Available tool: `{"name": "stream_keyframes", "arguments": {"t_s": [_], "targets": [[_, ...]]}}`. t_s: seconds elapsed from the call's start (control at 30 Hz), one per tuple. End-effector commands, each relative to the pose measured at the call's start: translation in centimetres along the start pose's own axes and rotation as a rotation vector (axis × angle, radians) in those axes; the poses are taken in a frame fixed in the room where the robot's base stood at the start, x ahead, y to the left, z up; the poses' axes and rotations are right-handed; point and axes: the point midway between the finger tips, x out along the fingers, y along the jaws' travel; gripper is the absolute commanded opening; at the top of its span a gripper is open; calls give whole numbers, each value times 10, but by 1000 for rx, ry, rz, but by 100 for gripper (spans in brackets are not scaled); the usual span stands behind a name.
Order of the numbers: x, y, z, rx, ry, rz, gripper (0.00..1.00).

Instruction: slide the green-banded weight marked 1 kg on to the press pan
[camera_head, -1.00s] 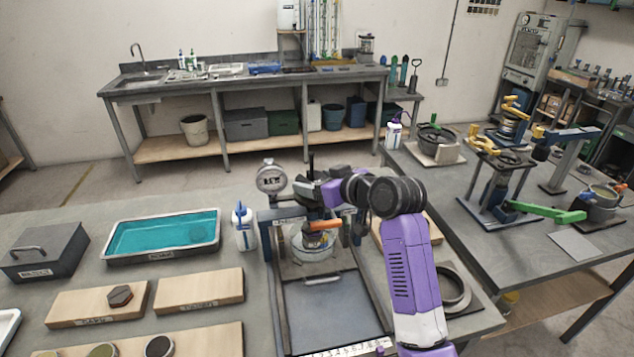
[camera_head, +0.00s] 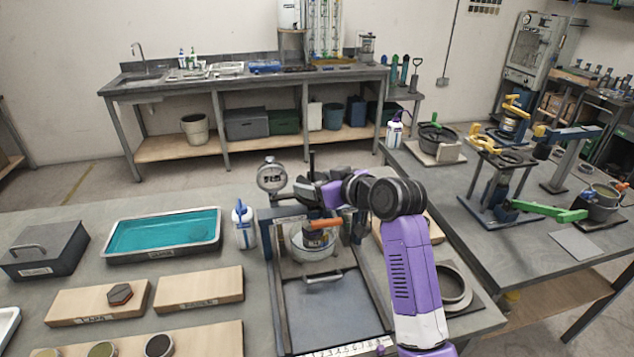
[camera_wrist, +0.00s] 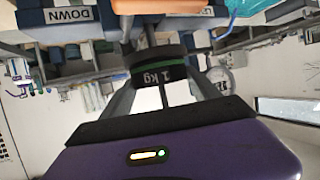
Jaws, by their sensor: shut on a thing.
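The dark weight (camera_wrist: 157,76) with a green band is marked 1 kg, and the marking appears upside down in the wrist view. My gripper (camera_wrist: 157,62) is shut on it, with a finger on each side. In the head view the wrist and dark arm links cover that area, and I cannot make out the weight. The press stands at the middle of the near bench. A pale round vessel (camera_head: 301,249) with an orange-handled part (camera_head: 323,224) sits in its frame, below and beside my wrist. I cannot tell which surface is the press pan or whether the weight touches it.
A round dial gauge (camera_head: 271,177) stands at the press's left, with a white bottle (camera_head: 244,227) beside it. A teal-filled tray (camera_head: 165,233) and wooden boards (camera_head: 199,288) lie left. A ring (camera_head: 455,286) lies right of my arm. The grey plate (camera_head: 326,312) before the press is clear.

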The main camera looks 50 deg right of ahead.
Motion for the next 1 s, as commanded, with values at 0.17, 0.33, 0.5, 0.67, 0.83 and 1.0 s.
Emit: {"name": "stream_keyframes", "arguments": {"t_s": [0.17,0.33,0.5,0.67,0.83,1.0], "targets": [[-1,0,-4,-1,8,1,0],[-1,0,-3,-1,7,1,92],[0,0,-2,0,4,1,96],[1,0,3,1,-5,-1,96],[0,0,2,1,-2,0,96],[-3,0,0,1,-1,0,96]]}}
